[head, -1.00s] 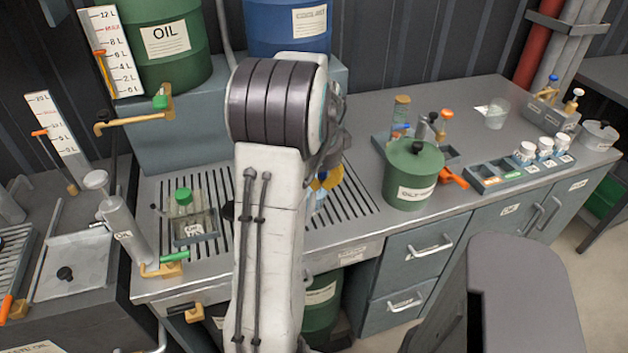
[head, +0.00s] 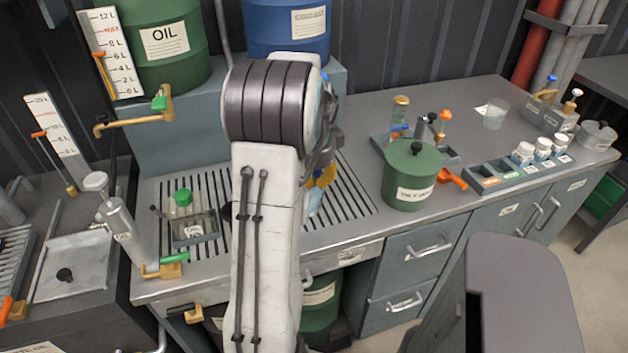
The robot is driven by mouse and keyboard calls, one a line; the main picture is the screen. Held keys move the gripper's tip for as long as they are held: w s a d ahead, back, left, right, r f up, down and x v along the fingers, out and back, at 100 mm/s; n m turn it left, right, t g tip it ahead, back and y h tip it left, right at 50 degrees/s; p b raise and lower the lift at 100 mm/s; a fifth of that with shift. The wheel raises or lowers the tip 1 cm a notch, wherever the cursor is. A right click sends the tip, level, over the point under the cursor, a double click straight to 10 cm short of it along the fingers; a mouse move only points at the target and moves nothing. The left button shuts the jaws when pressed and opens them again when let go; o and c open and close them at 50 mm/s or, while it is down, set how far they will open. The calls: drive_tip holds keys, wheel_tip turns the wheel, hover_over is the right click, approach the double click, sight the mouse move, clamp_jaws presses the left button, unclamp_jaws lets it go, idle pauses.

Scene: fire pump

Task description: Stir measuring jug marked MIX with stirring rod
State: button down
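My arm stands in the middle of the head view and hides most of my gripper (head: 326,150). Only dark wrist parts show at its right edge, and I cannot see the fingers. Just below them a yellow-orange piece (head: 324,178) and a pale bluish, see-through piece (head: 314,202) peek out over the slatted drain grate (head: 348,205). I cannot tell whether these are the jug or something held. A clear vessel (head: 495,114) stands at the back right of the bench; no MIX mark is readable on it. I cannot make out a stirring rod.
A green lidded pot (head: 412,178) stands right of the grate, with a rack of small tools (head: 380,142) behind it. A tray of white-capped jars (head: 490,178) lies further right. An oil drum (head: 160,45) and a blue drum (head: 287,28) stand behind. A green-capped bottle (head: 184,203) sits left.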

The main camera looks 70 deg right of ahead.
drive_tip(key=shift+a+f, duration=0.1)
drive_tip(key=shift+f, duration=0.05)
drive_tip(key=shift+s+r+p, duration=0.1)
drive_tip(key=shift+r+p, duration=0.85)
drive_tip(key=shift+r, duration=0.3)
drive_tip(key=shift+s+a+r+p, duration=0.1)
drive_tip(key=shift+s+r+p, duration=0.15)
drive_tip(key=shift+r+p, duration=1.15)
drive_tip(key=shift+s+a+r+p, duration=0.1)
drive_tip(key=shift+s+r+p, duration=0.15)
drive_tip(key=shift+r+p, duration=1.2)
drive_tip(key=shift+s+a+r+p, duration=0.2)
drive_tip(key=shift+r+p, duration=0.55)
drive_tip(key=shift+r, duration=1.25)
drive_tip(key=shift+d, duration=0.15)
wheel_tip(320, 180, up, 5)
drive_tip(key=p, duration=0.4)
drive_tip(key=shift+f, duration=0.15)
